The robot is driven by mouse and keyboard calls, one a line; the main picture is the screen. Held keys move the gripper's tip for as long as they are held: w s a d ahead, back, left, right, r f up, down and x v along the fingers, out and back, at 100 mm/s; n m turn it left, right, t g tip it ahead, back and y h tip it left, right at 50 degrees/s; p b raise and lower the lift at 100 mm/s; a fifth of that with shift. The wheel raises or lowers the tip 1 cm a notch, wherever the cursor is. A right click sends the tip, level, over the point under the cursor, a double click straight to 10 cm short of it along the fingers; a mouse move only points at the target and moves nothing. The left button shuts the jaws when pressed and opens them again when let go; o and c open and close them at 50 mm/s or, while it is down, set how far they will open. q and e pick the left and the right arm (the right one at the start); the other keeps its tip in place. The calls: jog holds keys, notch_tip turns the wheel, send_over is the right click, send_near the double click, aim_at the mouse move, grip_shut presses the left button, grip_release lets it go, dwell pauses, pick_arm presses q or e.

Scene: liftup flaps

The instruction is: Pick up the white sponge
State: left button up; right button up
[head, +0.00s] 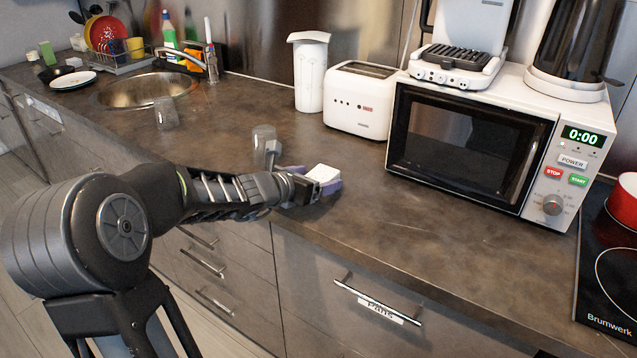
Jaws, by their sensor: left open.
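The white sponge (323,174) lies near the front edge of the brown countertop, left of the microwave. Purple shows along its lower side and in a small patch to its left; I cannot tell whether this belongs to the sponge or to my fingers. My left gripper (308,184) reaches in from the left, low over the counter, right at the sponge's near left side. It is open. Its own links hide part of the fingers and the sponge's near side, so contact cannot be told. My right gripper is not in view.
A clear glass (264,140) stands just behind my left wrist, another glass (166,113) near the sink (148,90). A white toaster (361,100), white canister (309,75) and microwave (470,145) stand behind. Counter right of the sponge is free. The stove (610,270) is at right.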

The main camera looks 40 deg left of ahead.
aim_at(318, 176)
pick_arm(q)
jog(key=shift+w+f, duration=0.25)
jog(key=shift+w, duration=0.4)
jog(key=shift+c, duration=0.2)
jog(key=c, duration=1.5)
notch_tip(318, 176, up, 10)
jog(key=p, duration=0.5)
jog(key=shift+r+p, duration=0.1)
jog(key=shift+p, duration=0.2)
jog(key=o, duration=0.9)
jog(key=c, duration=0.7)
